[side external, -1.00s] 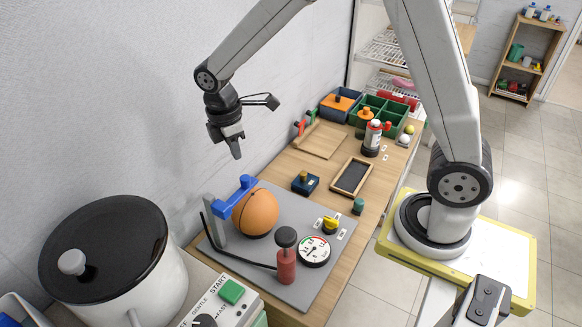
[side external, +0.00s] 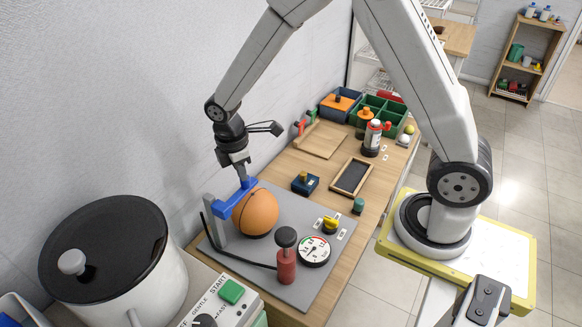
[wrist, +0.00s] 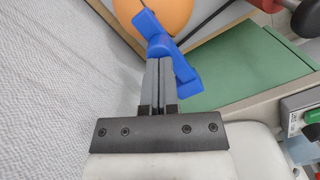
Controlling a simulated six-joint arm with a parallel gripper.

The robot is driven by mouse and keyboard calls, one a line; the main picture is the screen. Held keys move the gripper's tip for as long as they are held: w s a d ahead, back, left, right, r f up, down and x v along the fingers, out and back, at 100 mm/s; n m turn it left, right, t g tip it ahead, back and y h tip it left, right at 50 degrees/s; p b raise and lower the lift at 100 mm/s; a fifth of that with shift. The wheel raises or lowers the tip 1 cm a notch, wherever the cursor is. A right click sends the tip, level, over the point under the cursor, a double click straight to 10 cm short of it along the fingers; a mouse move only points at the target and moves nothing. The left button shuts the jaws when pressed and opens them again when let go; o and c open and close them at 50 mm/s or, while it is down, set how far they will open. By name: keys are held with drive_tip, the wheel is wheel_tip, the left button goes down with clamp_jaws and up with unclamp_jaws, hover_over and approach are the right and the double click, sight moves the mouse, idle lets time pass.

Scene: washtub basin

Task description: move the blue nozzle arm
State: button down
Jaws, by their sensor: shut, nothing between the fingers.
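The blue nozzle arm (side external: 233,203) reaches from a grey post (side external: 215,218) over the orange ball (side external: 258,213) on the grey board. My gripper (side external: 243,183) is shut and points down at the far upper end of the nozzle arm. In the wrist view, the shut fingers (wrist: 159,62) end right at the blue nozzle arm (wrist: 172,50), with the orange ball (wrist: 165,12) behind it. The fingertips look very close to the blue part or against it; I cannot tell if they touch.
A red hand pump (side external: 286,262) with a dark knob, a round gauge (side external: 314,251) and a yellow knob (side external: 330,224) stand on the board. A large lidded pot (side external: 110,255) is at the left. The wall is close behind the ball.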

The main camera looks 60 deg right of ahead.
drive_tip(key=shift+f, duration=0.9)
drive_tip(key=a, duration=0.1)
drive_tip(key=w+a+r, duration=0.1)
drive_tip(key=shift+w+a+r, duration=0.1)
drive_tip(key=shift+w+a, duration=0.15)
drive_tip(key=shift+a, duration=0.05)
drive_tip(key=shift+r, duration=0.1)
wheel_tip(320, 180, up, 8)
drive_tip(key=shift+w+a+f, duration=0.15)
drive_tip(key=shift+a+f, duration=0.05)
drive_tip(key=shift+a, duration=0.15)
idle(0.4)
